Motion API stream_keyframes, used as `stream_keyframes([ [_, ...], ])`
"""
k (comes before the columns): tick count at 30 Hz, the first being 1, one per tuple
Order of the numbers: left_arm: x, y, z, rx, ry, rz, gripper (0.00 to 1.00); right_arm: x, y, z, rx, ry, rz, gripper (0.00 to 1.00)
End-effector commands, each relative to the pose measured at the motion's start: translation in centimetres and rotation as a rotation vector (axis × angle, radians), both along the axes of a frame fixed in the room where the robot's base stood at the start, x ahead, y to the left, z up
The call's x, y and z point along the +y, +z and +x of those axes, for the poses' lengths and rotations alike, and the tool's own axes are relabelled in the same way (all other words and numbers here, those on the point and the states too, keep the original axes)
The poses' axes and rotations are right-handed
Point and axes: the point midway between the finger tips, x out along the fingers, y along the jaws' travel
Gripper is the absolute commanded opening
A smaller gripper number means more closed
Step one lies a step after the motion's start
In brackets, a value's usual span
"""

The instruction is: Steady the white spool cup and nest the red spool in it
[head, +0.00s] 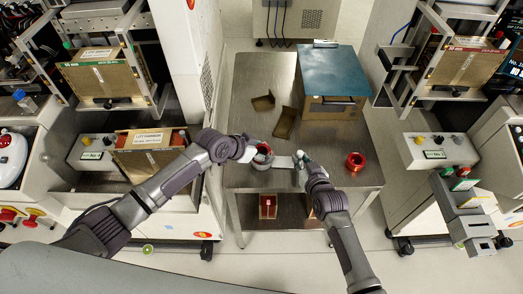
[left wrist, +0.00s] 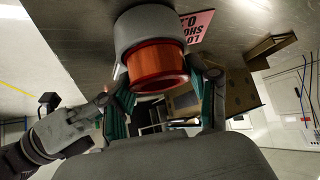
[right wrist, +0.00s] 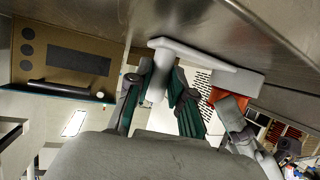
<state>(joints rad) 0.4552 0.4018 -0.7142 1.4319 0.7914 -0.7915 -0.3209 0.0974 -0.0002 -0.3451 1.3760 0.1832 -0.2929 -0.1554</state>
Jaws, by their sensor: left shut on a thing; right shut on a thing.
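The white spool cup (head: 262,164) stands on the steel table near its front edge. It fills the top of the left wrist view (left wrist: 155,27). My left gripper (left wrist: 165,88) is shut on the red spool (left wrist: 157,66), with fingers on both sides of it. The spool is at the cup's mouth, lined up with it; how deep it sits inside is hidden. My right gripper (right wrist: 156,88) is shut on the upright peg of the cup's white handle (right wrist: 190,53), to the right of the cup in the head view (head: 283,162).
Another red spool (head: 355,161) stands on the table (head: 330,176) right of my right gripper. Two brown angled pieces (head: 285,122) and a brown box with a teal top (head: 325,80) lie farther back. A pink card (left wrist: 195,24) shows beside the cup.

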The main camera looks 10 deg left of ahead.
Motion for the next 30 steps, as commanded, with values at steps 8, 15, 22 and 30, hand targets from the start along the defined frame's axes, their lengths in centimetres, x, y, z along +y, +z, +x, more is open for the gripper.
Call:
stream_keyframes([
  [8, 0.0, -0.4, 0.0, 0.0, 0.001, -0.001, 0.29, 0.0, -0.1, -0.1, 0.003, 0.0, -0.001, 0.0],
  [15, 0.0, -1.1, 0.0, 0.002, 0.0, 0.0, 0.29, 0.0, -0.1, 0.0, 0.002, 0.0, 0.0, 0.0],
  [22, 0.0, -1.3, -0.1, 0.005, -0.001, 0.002, 0.89, 0.0, -0.1, 0.0, 0.001, 0.0, 0.0, 0.0],
  [30, 0.0, -1.1, 0.0, 0.002, -0.001, 0.001, 0.89, 0.0, -0.1, 0.0, 0.001, 0.0, 0.0, 0.0],
])
